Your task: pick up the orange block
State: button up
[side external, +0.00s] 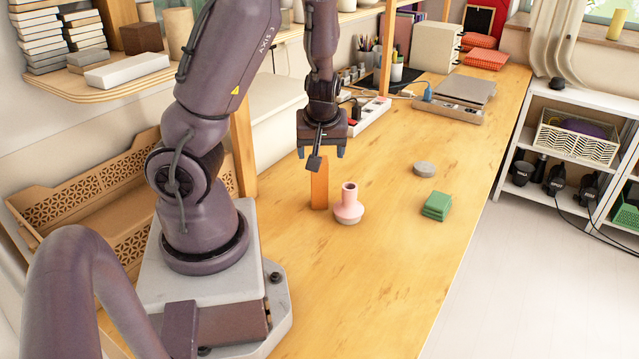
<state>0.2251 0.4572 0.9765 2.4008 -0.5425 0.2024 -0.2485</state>
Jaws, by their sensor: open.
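The orange block (319,188) is tall and narrow and stands upright on the wooden table (420,270). Its top is partly hidden by a small dark part hanging from my gripper. My gripper (322,153) is open and points down, just above or slightly behind the block's top. From this one view I cannot tell the exact distance between them. Nothing shows between the fingers, and the block stands on the table.
A pink vase (348,206) stands close to the right of the block. A green stack (437,206) and a grey round piece (424,168) lie further right. The table's front right is clear.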

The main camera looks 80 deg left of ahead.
aim_at(319, 183)
jog(key=x, duration=0.5)
jog(key=shift+a+f, duration=0.2)
jog(key=shift+f, duration=0.05)
jog(key=shift+x, duration=1.9)
jog(key=shift+a, duration=0.1)
jog(key=shift+c, duration=0.2)
jog(key=shift+r, duration=0.1)
jog(key=c, duration=1)
